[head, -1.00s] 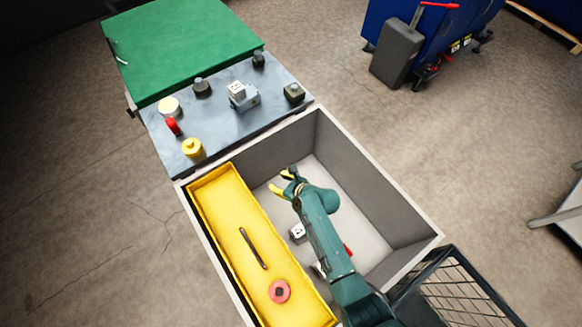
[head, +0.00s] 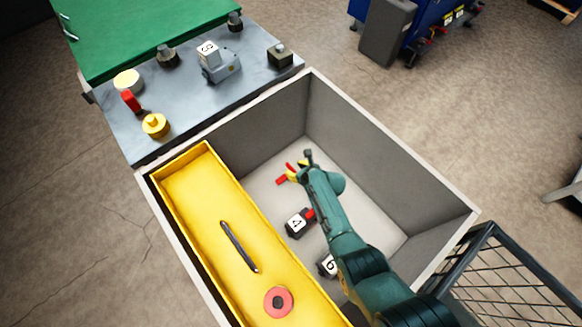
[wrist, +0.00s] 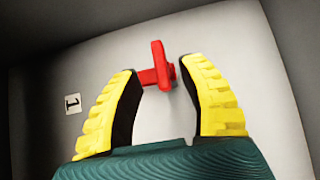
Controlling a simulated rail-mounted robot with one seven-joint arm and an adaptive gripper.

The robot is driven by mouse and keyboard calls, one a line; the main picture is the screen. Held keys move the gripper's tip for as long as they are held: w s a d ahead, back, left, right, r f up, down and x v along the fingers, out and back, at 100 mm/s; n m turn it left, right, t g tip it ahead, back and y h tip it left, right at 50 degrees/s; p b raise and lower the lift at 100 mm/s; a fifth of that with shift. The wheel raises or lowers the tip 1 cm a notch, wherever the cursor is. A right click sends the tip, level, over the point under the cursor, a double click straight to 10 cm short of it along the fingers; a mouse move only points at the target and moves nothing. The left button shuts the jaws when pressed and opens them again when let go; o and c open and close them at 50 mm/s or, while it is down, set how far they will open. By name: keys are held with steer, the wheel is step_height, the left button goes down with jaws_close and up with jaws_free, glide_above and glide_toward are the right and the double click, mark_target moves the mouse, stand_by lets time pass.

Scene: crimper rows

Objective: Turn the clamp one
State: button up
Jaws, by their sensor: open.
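A red T-shaped clamp handle (wrist: 158,68) shows in the wrist view, just beyond and between my fingertips, against the pale bin floor. A small plate marked 1 (wrist: 73,103) is to its left. My gripper (wrist: 160,95) is open, with one yellow finger on each side. I see no clear contact with the red handle. In the head view my gripper (head: 297,170) is low inside the grey bin, and red parts (head: 283,180) show beside its fingers. The arm and fingers hide part of the clamp there.
Two other numbered blocks, one marked 4 (head: 298,223) and one that looks like 6 (head: 327,265), are on the grey bin's (head: 390,160) floor near my arm. A yellow tray (head: 190,195) holds a dark rod (head: 238,246) and a red ring (head: 278,302). Knobs stand on the panel (head: 185,95) behind.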

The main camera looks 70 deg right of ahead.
mark_target(291, 168)
steer(key=b+x, duration=0.2)
steer(key=x, duration=0.1)
steer(key=shift+f, duration=0.25)
steer(key=shift+w+d+f+b, duration=0.15)
steer(key=shift+w+b, duration=0.2)
jaws_close()
steer(key=shift+s, duration=0.1)
